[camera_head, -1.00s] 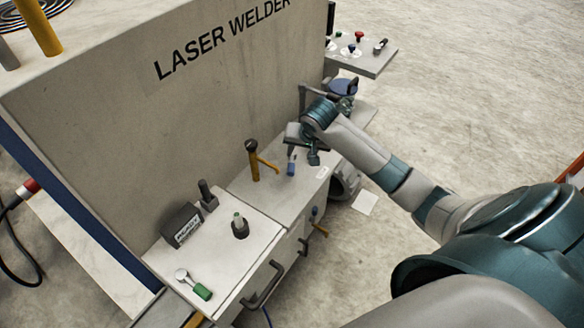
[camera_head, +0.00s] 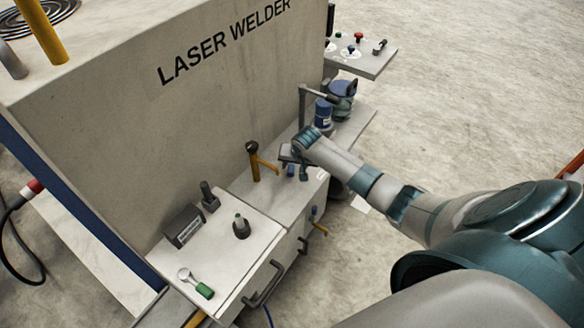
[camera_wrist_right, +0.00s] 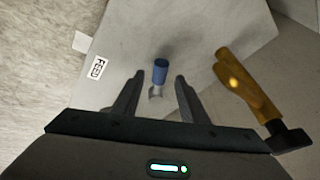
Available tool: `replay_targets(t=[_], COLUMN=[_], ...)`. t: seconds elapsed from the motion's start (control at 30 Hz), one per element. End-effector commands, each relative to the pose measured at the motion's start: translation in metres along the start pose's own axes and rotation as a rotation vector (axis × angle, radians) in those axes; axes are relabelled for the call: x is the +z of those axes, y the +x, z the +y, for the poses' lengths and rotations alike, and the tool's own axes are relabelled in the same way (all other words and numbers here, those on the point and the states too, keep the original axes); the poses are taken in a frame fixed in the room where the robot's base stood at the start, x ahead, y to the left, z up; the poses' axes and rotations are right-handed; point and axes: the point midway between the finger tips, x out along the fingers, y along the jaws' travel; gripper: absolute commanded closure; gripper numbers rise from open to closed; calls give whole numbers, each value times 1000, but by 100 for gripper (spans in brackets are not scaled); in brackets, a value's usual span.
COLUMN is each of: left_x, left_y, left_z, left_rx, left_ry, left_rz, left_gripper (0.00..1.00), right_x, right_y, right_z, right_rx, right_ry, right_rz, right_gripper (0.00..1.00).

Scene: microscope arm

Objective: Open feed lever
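The feed lever (camera_wrist_right: 160,72) has a blue grip on a short metal stem. In the right wrist view it stands near the FEED label (camera_wrist_right: 97,68), on a pale panel. In the head view the blue grip (camera_head: 290,170) shows small beside the yellow tap-like handle (camera_head: 264,162). My right gripper (camera_wrist_right: 158,88) is open, with one finger on each side of the lever in the wrist view. I cannot tell whether a finger touches it. In the head view the right gripper (camera_head: 291,157) is over the lever, partly hidden by its own wrist. My left gripper is out of view.
The grey laser welder wall (camera_head: 150,130) rises behind the lever. The yellow handle (camera_wrist_right: 245,85) stands close to the right finger. A blue jar (camera_head: 323,113) stands behind the wrist. A white panel (camera_head: 215,255) with a green-handled lever (camera_head: 203,290) lies nearer.

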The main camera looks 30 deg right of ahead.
Motion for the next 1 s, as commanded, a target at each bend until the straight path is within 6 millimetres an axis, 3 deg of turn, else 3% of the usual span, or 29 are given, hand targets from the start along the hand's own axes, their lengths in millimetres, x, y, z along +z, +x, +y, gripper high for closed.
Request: replay_targets(t=[0.3, 0.77, 0.8, 0.97, 1.0], left_x=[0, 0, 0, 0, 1], left_y=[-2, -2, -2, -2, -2], left_z=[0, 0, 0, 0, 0], left_rx=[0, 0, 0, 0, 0], left_ry=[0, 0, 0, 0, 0], left_rz=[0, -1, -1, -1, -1], left_gripper=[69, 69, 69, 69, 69], right_x=[0, 0, 0, 0, 0], right_y=[30, 37, 37, 37, 37], right_z=[0, 0, 0, 0, 0], right_rx=[0, 0, 0, 0, 0], right_ry=[1, 0, 0, 0, 0], right_rz=[-1, 0, 0, 0, 0], right_gripper=[60, 60, 63, 100, 100])
